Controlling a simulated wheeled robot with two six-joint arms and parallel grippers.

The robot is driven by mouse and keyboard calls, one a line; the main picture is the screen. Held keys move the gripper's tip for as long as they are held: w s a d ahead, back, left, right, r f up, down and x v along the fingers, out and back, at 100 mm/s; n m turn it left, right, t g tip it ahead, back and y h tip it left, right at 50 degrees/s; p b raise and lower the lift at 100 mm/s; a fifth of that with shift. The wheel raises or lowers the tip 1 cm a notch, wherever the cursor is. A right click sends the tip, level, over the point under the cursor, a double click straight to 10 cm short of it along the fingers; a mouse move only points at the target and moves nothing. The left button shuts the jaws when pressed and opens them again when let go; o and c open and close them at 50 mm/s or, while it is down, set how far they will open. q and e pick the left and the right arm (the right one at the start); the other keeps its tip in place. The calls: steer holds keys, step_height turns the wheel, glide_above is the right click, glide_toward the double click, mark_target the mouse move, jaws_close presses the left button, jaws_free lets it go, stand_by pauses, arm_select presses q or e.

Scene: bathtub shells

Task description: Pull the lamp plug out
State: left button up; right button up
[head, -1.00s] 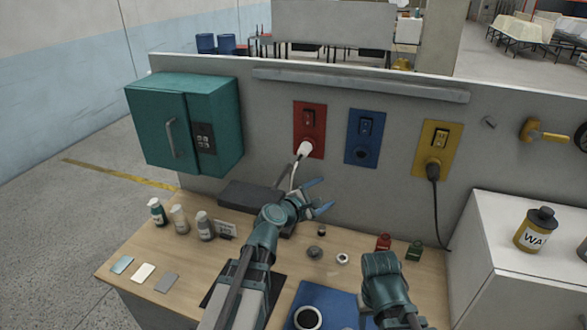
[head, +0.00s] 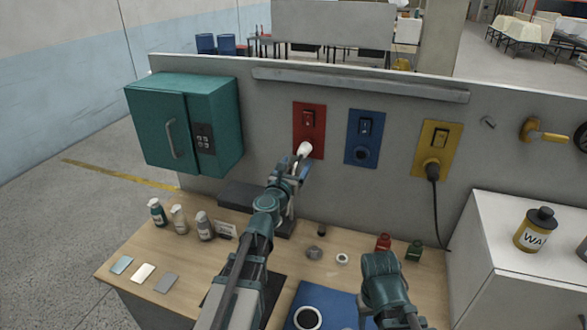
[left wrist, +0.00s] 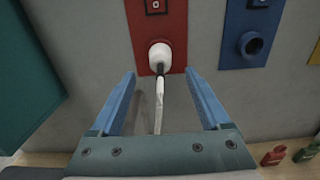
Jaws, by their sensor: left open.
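A white plug (head: 304,149) sits in the socket of the red plate (head: 316,131); its white cord hangs down below it. In the left wrist view the white plug (left wrist: 160,56) has a dark neck, and the cord runs down between my fingers. My left gripper (head: 296,166) is open just below and in front of the plug, with its blue fingers on either side of the cord and not touching the plug. It also shows in the left wrist view (left wrist: 160,83). My right arm shows at the lower right, but its fingers are not visible.
A blue plate (head: 365,137) with an empty socket is to the right. A teal cabinet (head: 184,124) is at left. Bottles (head: 180,219) and small items stand on the wooden bench (head: 190,284).

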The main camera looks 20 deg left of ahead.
mark_target(301, 156)
arm_select(q)
steer(key=w, duration=0.6)
steer(key=shift+d, duration=0.1)
steer(key=shift+s, duration=0.1)
stand_by(0.7)
jaws_close()
steer(key=shift+s, duration=0.25)
steer(key=shift+s, duration=0.75)
steer(key=shift+s, duration=0.7)
steer(key=shift+s, duration=0.35)
